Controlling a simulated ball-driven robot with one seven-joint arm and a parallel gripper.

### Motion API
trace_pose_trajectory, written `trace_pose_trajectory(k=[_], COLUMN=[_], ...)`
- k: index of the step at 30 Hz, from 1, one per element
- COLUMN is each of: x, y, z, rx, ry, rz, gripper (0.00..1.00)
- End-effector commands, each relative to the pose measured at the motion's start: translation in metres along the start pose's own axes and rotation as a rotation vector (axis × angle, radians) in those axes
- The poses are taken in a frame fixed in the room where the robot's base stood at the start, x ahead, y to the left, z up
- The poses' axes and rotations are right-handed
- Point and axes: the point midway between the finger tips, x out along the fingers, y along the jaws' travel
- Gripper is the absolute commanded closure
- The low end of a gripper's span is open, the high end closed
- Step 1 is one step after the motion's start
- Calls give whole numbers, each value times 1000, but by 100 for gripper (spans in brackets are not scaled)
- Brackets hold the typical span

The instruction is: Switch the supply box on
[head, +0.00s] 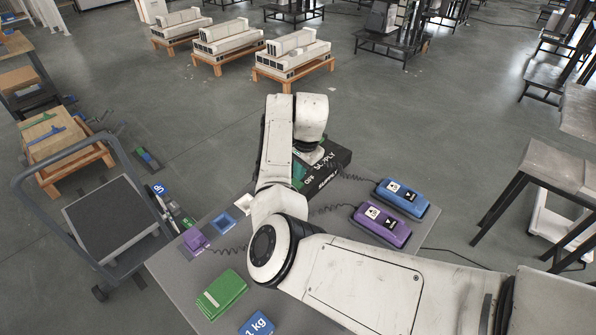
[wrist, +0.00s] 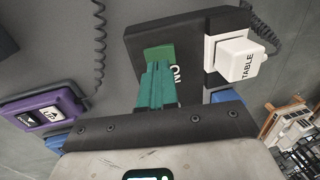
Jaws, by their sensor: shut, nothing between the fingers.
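The supply box (head: 338,172) is a black box on the grey table, partly hidden behind my arm in the head view, with OFF and SUPPLY lettering showing. In the wrist view the supply box (wrist: 138,42) shows a green patch (wrist: 158,53) beside the word ON. A white plug marked TABLE (wrist: 234,58) sits at its right end. My gripper (wrist: 158,68) is shut and empty, its green fingers pointing at the green patch and covering part of it. I cannot tell whether they touch it.
A blue handset (head: 402,198) and a purple handset (head: 382,226) with coiled cords lie right of the box. A green block (head: 221,294), a blue weight (head: 257,324) and small purple and blue pieces lie on the table (head: 175,275). A trolley (head: 110,222) stands at the left.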

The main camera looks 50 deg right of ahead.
Motion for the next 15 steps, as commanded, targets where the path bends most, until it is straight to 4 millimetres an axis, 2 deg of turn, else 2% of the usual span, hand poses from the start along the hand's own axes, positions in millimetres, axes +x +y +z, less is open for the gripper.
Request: trace_pose_trajectory(k=[1, 5, 9, 15], x=[-15, -30, -61, -96], y=[-1, -2, -2, -2], z=[-3, -5, -5, -5], rx=[1, 1, 2, 0], ry=[0, 3, 3, 1], rz=[0, -4, -4, -3], gripper=[100, 100, 100, 100])
